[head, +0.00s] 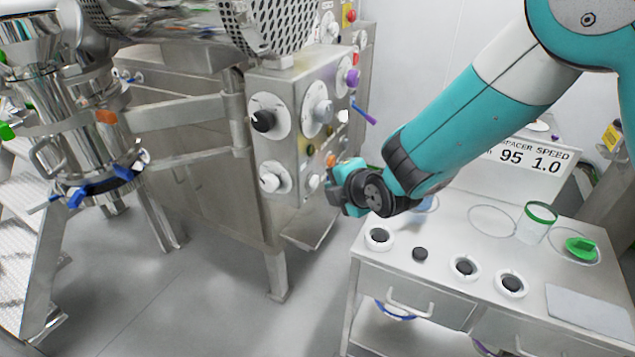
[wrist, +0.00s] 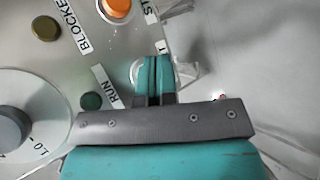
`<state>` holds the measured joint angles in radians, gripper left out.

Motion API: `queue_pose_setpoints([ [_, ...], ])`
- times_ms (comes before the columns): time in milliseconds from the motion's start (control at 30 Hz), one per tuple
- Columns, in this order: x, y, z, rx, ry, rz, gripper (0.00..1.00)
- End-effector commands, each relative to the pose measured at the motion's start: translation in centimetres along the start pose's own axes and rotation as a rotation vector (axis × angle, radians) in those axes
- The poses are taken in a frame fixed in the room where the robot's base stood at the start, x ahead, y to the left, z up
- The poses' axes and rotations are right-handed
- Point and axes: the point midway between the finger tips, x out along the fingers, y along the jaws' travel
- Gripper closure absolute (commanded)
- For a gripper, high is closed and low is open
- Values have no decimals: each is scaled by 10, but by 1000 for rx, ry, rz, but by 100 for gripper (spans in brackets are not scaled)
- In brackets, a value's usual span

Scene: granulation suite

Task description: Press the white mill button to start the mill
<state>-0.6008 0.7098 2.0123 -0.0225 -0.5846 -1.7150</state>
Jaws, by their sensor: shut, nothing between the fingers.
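The steel control panel (head: 285,105) of the mill stands left of centre in the head view. My gripper (head: 338,188) is at its lower right, close to its face. In the wrist view my gripper (wrist: 156,80) is shut and empty, its fingertips over a pale round fitting (wrist: 134,71) that looks like the white button. Most of that fitting is hidden behind the fingers, and I cannot tell whether they touch it. An orange button (wrist: 117,8) is just above it, and a dark green lamp (wrist: 91,101) beside a RUN label is to its left.
A large dial (wrist: 15,125) and an olive lamp (wrist: 46,28) lie left on the panel. A bench (head: 395,258) with a green-rimmed beaker (head: 537,223) and several round dark-centred fittings stands right of my gripper. The floor (head: 190,290) is clear at the lower left.

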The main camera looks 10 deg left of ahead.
Motion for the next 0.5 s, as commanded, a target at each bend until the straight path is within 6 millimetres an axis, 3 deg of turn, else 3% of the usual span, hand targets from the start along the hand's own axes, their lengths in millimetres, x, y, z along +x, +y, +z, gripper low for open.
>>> queue_pose_setpoints([
  [500,6,5,-4,0,0,0,100],
])
